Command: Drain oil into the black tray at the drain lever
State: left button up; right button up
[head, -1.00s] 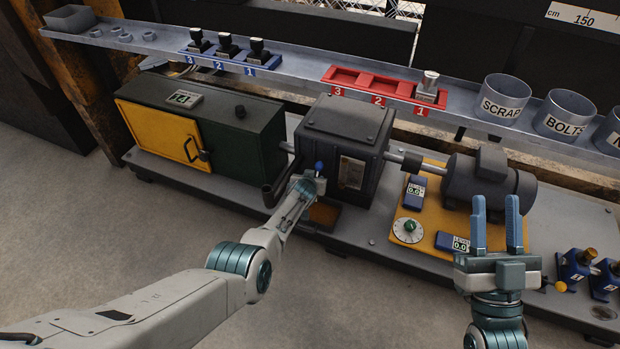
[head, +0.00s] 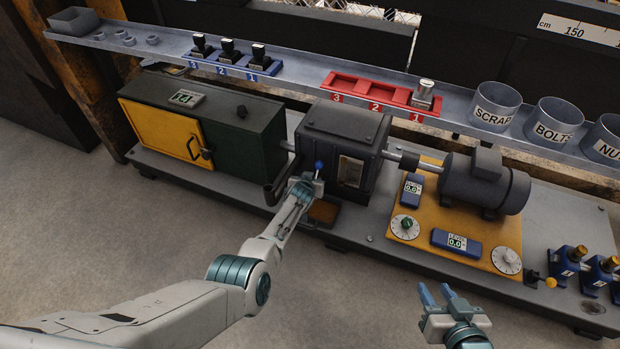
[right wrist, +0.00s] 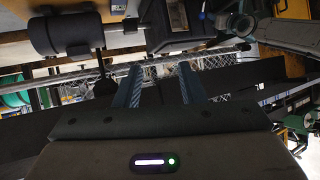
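The drain lever with its blue knob (head: 319,166) stands at the front of the dark gearbox (head: 345,140). My left gripper (head: 312,180) is right at the lever; its fingers are too small and covered to tell whether they are shut on it. A small tray with a brown-orange inside (head: 323,212) sits below the gearbox, just under my left gripper, partly covered by it. My right gripper (head: 435,292) is open and empty, low in front of the bench. In the right wrist view its two fingers (right wrist: 163,85) stand apart with nothing between them.
A motor (head: 485,182) and a yellow panel (head: 425,232) with dials and level gauges lie right of the gearbox. A yellow-green cabinet (head: 175,139) stands left. Labelled cups, including SCRAP (head: 495,106), and a red rack (head: 372,92) line the shelf. Floor in front is clear.

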jog(key=shift+s+a+f+g, duration=0.2)
jog(key=shift+s+f+g, duration=1)
jog(key=shift+s, duration=0.35)
jog(key=shift+f, duration=0.1)
